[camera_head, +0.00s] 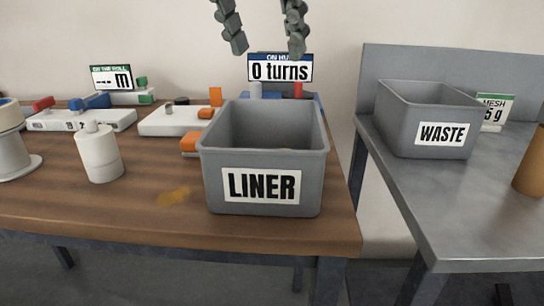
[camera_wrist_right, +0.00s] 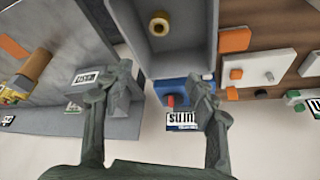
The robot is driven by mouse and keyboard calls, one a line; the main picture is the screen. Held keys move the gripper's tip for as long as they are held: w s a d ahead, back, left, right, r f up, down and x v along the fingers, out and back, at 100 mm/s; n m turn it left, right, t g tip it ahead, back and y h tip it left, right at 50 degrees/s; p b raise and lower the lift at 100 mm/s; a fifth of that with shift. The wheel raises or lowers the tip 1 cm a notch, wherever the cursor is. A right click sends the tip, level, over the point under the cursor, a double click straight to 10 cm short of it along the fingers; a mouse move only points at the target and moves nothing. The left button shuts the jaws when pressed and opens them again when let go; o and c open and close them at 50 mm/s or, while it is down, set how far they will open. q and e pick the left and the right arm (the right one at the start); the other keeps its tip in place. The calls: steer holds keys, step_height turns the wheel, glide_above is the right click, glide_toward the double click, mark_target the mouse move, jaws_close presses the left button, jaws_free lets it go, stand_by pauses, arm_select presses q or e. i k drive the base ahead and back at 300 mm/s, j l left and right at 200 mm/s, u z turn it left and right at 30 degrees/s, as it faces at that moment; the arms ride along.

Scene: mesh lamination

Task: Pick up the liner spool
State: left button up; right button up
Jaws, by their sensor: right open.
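A small tan ring-shaped piece with a dark hole, which looks like the liner spool (camera_wrist_right: 159,23), lies inside the grey LINER bin (camera_wrist_right: 194,45) in the right wrist view. In the head view the LINER bin (camera_head: 263,203) stands near the right edge of the wooden table, and its front wall hides its floor. My right gripper (camera_head: 265,45) is open and empty, high above and behind the bin. In the right wrist view its two fingers (camera_wrist_right: 163,88) are spread wide, with the bin beyond them. My left gripper is not in view.
A WASTE bin (camera_head: 428,121) and a tan cylinder (camera_head: 532,163) stand on the metal table at right. A "0 turns" sign (camera_head: 280,69) is behind the LINER bin. A white bottle (camera_head: 99,155), a pale flanged spool (camera_head: 12,155) and white devices (camera_head: 170,121) are at left.

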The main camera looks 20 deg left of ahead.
mark_target(97, 145)
steer(key=k+j, duration=0.15)
steer(key=k, duration=0.35)
steer(key=k+j, duration=0.15)
steer(key=k, duration=0.35)
